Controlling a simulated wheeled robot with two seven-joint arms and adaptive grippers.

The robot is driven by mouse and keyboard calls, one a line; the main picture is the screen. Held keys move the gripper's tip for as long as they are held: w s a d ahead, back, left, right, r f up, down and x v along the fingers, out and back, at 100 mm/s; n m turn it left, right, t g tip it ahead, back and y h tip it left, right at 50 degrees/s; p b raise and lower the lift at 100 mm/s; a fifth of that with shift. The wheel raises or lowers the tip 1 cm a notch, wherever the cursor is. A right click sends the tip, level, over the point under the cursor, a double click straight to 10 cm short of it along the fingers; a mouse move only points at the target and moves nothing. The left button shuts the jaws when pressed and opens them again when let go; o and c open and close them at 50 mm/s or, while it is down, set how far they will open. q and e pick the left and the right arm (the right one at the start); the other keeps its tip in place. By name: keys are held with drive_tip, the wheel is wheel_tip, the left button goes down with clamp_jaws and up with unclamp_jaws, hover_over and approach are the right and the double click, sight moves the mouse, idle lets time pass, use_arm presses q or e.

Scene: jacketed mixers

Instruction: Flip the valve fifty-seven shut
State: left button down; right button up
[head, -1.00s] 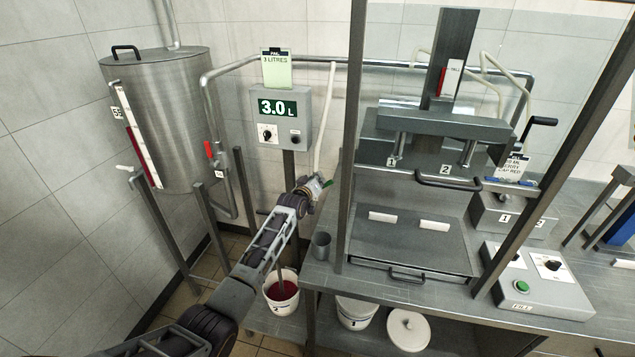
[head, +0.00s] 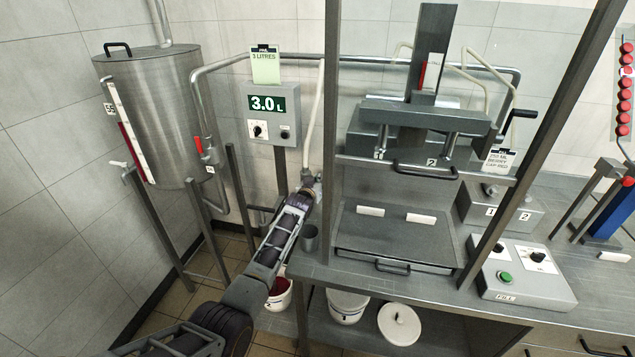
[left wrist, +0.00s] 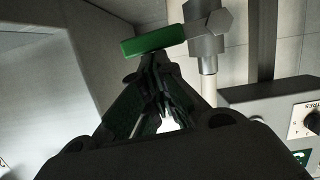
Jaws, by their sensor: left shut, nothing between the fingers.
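A valve with a green lever handle (left wrist: 155,39) and a grey metal body (left wrist: 207,48) shows in the left wrist view. The handle lies nearly level, pointing left from the body. No number can be read on it. My left gripper (left wrist: 153,68) is shut and empty, its fingertips just below the handle; whether they touch it I cannot tell. In the head view my left gripper (head: 308,187) is at the lower end of the pale hose and hides most of the valve. My right gripper is not in view.
A steel tank (head: 155,110) with a red-handled valve (head: 198,147) stands at the left. A 3.0 L display box (head: 273,115) is behind my left arm. A frame post (head: 331,130) and the steel bench (head: 350,280) are close on the right. A bucket (head: 279,298) sits below.

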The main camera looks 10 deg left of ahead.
use_arm(q)
drive_tip(key=shift+d+f, duration=0.2)
drive_tip(key=shift+f, duration=0.05)
drive_tip(key=shift+r, duration=0.15)
idle(0.5)
drive_tip(key=s+r+p, duration=0.2)
drive_tip(key=s+r, duration=0.4)
drive_tip(key=s, duration=0.3)
drive_tip(key=shift+s+a, duration=0.2)
drive_tip(key=shift+s, duration=0.15)
idle(1.1)
idle(0.5)
